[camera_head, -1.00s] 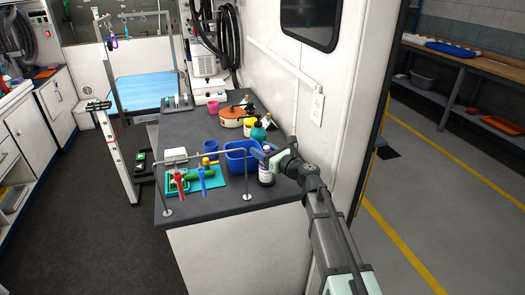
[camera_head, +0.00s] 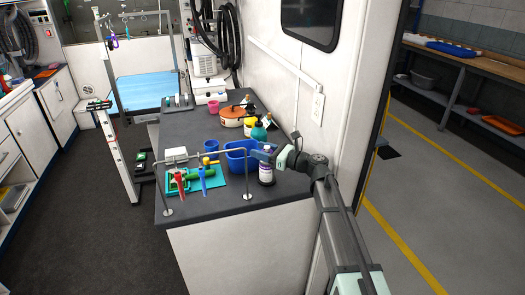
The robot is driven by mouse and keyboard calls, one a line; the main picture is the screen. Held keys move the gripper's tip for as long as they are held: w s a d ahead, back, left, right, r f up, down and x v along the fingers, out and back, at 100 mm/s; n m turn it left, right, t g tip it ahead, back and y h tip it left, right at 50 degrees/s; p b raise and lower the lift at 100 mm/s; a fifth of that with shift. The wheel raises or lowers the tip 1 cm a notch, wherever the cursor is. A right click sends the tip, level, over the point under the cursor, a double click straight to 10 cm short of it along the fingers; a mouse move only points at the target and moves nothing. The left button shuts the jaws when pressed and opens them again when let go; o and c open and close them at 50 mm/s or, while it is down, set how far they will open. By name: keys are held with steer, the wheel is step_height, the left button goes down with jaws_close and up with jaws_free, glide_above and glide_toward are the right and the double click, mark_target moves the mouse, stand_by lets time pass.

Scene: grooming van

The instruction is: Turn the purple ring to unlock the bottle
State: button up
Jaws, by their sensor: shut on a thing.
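A dark bottle (camera_head: 265,175) with a white and purple label stands upright on the grey counter (camera_head: 225,205), near its right end. My gripper (camera_head: 262,156) reaches in from the right at the bottle's top. Its blue-grey fingers are shut around the upper part of the bottle, just below a small pale tip. The purple ring cannot be made out. The fingers cover the neck area, and the view is too small to tell which part they grip.
A blue bin (camera_head: 236,160) stands close left of the bottle. A teal bottle (camera_head: 259,133) and a yellow container (camera_head: 249,126) are behind. A thin metal rail (camera_head: 247,178) rises in front. A teal mat (camera_head: 198,181) with brushes lies left. The white wall is close on the right.

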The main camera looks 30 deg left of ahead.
steer(key=shift+s+n+g, duration=0.1)
steer(key=shift+n+g, duration=0.9)
steer(key=shift+g, duration=0.5)
steer(key=shift+s+g, duration=0.1)
steer(key=shift+g, duration=0.2)
steer(key=o, duration=1)
steer(key=shift+r, duration=0.1)
step_height(320, 180, up, 10)
steer(key=shift+f, duration=0.1)
